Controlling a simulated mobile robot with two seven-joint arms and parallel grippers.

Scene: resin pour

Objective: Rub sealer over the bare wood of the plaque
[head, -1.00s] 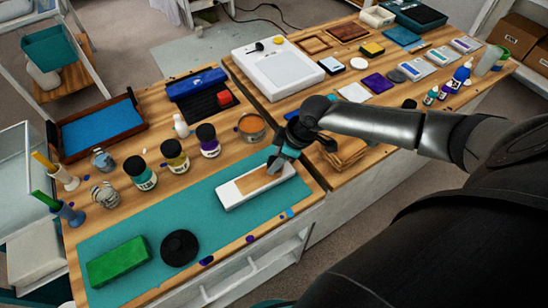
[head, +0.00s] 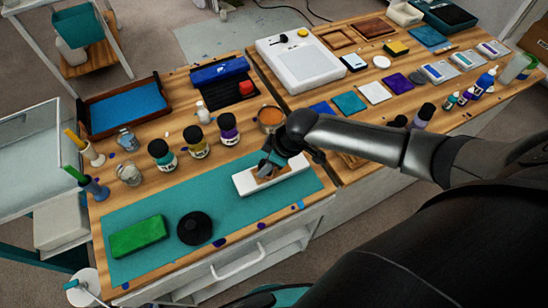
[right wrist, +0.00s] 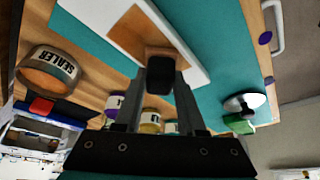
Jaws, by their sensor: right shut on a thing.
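The plaque (head: 243,184) is a white slab with a brown wood patch (head: 281,172) in its middle. It lies on the teal mat (head: 240,212), and its white border (right wrist: 95,38) and wood (right wrist: 131,32) show in the right wrist view. My right gripper (head: 267,166) is over the wood, shut on a small dark block (right wrist: 160,76). The block is low at the wood; I cannot tell whether it touches. The gripper hides part of the wood. The open sealer jar (head: 270,117) stands behind the plaque, and its label (right wrist: 50,62) reads SEALER. My left gripper is not in view.
Several lidded jars (head: 197,141) stand left of the sealer. A green block (head: 138,237) and a black disc (head: 194,228) lie on the mat's left part. The mat's middle is clear.

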